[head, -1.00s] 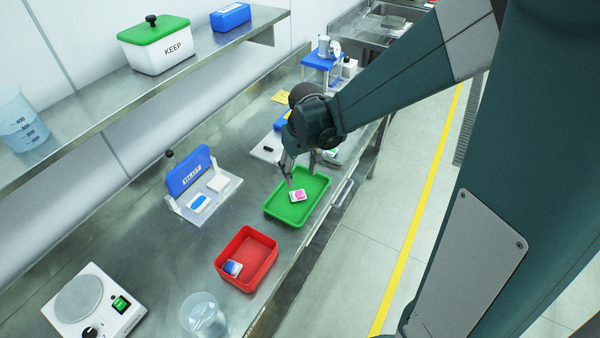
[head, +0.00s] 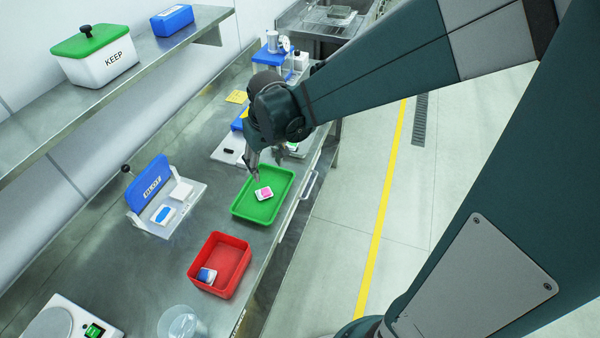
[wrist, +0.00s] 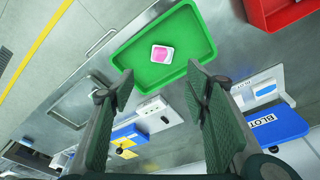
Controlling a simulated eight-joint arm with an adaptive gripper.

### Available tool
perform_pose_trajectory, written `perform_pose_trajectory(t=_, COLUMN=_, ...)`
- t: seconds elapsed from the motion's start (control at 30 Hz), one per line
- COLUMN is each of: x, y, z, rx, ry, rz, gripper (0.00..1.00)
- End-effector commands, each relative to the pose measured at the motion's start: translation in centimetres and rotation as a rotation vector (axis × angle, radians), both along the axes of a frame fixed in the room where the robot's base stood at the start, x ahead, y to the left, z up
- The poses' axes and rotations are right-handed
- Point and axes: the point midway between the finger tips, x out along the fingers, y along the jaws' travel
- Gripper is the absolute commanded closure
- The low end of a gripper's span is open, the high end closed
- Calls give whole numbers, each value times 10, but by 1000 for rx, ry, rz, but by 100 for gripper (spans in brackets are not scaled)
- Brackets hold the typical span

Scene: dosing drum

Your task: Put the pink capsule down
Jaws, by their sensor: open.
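The pink capsule (head: 266,192) is a small white piece with a pink top. It lies in the green tray (head: 284,181) on the steel bench. The wrist view shows the capsule (wrist: 162,53) flat on the floor of the green tray (wrist: 196,40), apart from my fingers. My gripper (head: 267,166) is over the far end of the tray. In the wrist view my gripper (wrist: 162,88) is open, with its two green-padded fingers spread wide and nothing between them.
A red bin (head: 235,240) holding a blue-and-white piece (head: 206,276) stands nearer than the tray. A blue BLOT press (head: 152,183) is left of it. A clear beaker (head: 180,323) stands at the front. A shelf with a green-lidded KEEP box (head: 96,57) overhangs the back.

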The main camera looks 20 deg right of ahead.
Motion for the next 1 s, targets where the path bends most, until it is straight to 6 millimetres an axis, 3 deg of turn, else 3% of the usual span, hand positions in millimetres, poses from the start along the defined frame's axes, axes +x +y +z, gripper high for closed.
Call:
perform_pose_trajectory(t=0.5, x=-53, y=-12, z=62, rx=9, ry=-124, rz=-46, gripper=53)
perform_pose_trajectory(t=1.0, x=-107, y=-21, z=101, rx=20, ry=-244, rz=-88, gripper=53)
